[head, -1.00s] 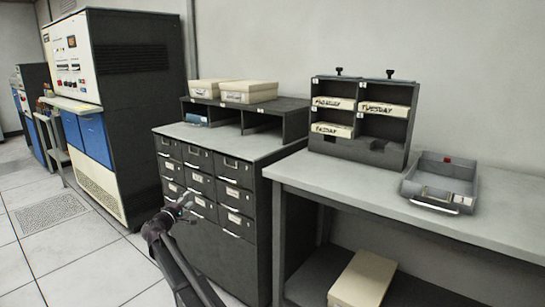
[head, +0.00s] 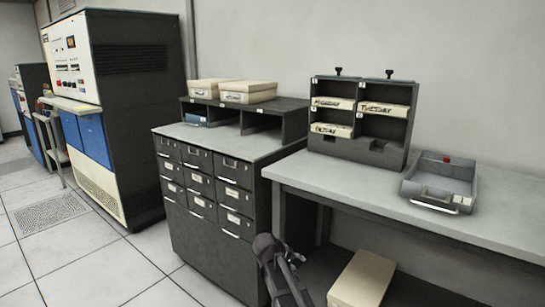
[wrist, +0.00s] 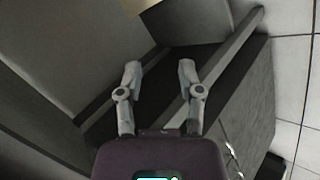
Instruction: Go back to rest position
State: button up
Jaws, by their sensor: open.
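My gripper (wrist: 158,75) is open in the wrist view, with its two fingers apart and nothing between them. In the head view my gripper (head: 296,258) shows small at the bottom centre, in front of the gap between the drawer cabinet (head: 205,245) and the grey table (head: 420,225). It is low, below the table top, and its fingers are partly hidden by my arm.
A card rack (head: 392,152) with several labelled card decks and a grey tray (head: 412,188) stand on the table. A cream box (head: 362,280) sits on the shelf below. Two boxes (head: 248,92) lie on the cabinet's top shelf. The floor at left is open.

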jog(key=s+d+f+m+g+y, duration=0.25)
jog(key=s+d+y, duration=0.2)
jog(key=s, duration=0.65)
jog(key=s+d+f+m+g+y, duration=0.25)
jog(key=s+d, duration=0.25)
jog(key=s, duration=0.7)
notch_tip(320, 180, up, 34)
jog(key=p, duration=3.4)
jog(key=shift+w+a+n, duration=0.25)
jog(key=shift+n, duration=0.15)
jog(key=shift+f, duration=0.1)
